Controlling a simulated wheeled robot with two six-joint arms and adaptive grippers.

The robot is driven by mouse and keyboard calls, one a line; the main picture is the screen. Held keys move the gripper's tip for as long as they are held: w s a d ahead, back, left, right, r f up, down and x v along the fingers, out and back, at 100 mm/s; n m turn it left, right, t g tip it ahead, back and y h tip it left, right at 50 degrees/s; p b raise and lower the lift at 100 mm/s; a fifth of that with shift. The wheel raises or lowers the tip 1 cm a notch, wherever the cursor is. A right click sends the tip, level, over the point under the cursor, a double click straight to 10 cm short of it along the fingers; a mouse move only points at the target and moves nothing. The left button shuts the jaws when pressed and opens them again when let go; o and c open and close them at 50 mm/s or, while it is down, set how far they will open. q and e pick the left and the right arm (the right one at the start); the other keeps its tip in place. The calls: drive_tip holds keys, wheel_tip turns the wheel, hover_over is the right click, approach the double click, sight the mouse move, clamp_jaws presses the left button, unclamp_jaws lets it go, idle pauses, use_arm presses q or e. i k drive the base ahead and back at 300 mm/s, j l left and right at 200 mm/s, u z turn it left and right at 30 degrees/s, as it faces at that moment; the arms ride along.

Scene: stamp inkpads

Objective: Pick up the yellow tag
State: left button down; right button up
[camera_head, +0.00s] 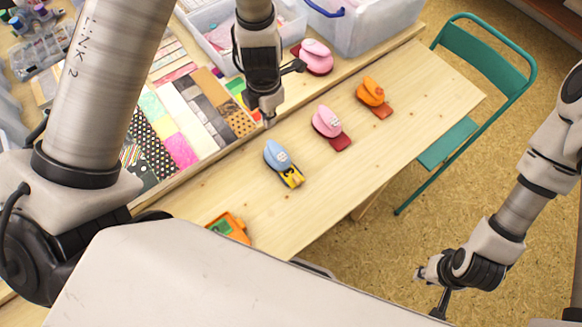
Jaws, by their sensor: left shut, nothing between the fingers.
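No separate tag can be made out for certain. A small yellow piece with black marks (291,178) lies on the wooden table at the near end of a light blue punch-like tool (277,155), touching it. My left gripper (268,121) points down, shut and empty, above the table's back strip. In the picture it is just above and left of the blue tool, apart from it. My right gripper (431,289) hangs at the lower right, over the floor and away from the table. Its fingers are too small and dark to read.
A pink tool (326,121) and an orange tool (371,91) stand right of the blue one. Another pink tool (317,54) is behind. An orange item (232,225) lies nearer. Patterned papers (190,110) and plastic bins (365,25) fill the back. A green chair (492,55) stands right.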

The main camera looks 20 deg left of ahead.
sight(292, 177)
drive_tip(key=k+l, duration=0.65)
drive_tip(key=k, duration=0.25)
